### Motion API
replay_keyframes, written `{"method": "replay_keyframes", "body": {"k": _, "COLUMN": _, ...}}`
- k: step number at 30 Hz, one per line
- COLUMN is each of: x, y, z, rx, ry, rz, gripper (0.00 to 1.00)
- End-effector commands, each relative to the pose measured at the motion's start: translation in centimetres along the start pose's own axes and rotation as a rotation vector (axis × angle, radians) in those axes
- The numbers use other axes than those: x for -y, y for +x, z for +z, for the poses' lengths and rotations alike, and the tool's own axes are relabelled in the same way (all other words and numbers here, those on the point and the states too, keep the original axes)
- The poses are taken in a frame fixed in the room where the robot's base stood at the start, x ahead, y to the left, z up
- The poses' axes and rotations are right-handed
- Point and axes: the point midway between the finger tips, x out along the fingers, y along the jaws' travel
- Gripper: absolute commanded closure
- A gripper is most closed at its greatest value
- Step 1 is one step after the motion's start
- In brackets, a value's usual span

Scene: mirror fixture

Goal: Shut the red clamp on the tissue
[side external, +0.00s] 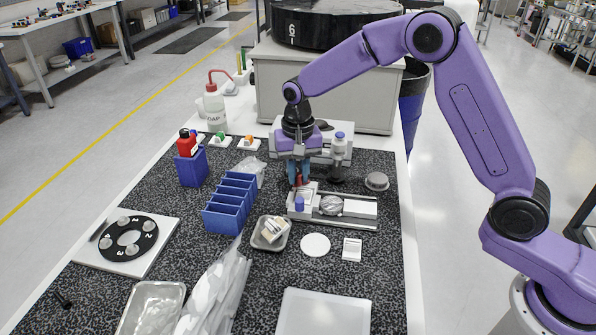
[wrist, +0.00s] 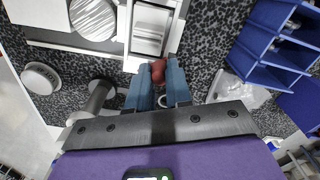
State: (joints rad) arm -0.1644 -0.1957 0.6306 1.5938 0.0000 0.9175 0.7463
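The red clamp (side external: 298,181) is at the back left end of a grey fixture (side external: 352,222), which carries a round mirror (side external: 331,205). In the wrist view the red clamp (wrist: 158,71) shows as a red piece between my fingertips. My gripper (side external: 299,182) points down over it, with its two blue fingers (wrist: 159,72) close on either side and the red piece filling the gap at the tips. Part of the clamp is hidden by the fingers. I cannot clearly make out a tissue under the clamp; a white piece (wrist: 150,25) lies just beyond it on the fixture.
A blue divided bin (side external: 226,213) stands left of the fixture. A small tray (side external: 258,243) and a white disc (side external: 315,244) lie in front. A grey round cap (side external: 377,181) is to the right.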

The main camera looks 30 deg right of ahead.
Motion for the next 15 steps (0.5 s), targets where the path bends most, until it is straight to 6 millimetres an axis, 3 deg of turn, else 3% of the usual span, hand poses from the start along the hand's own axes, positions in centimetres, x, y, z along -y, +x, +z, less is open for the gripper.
{"method": "replay_keyframes", "body": {"k": 15, "x": -0.08, "y": -0.07, "z": 0.27, "rx": -0.001, "ry": -0.134, "rz": -0.001, "gripper": 1.0}}
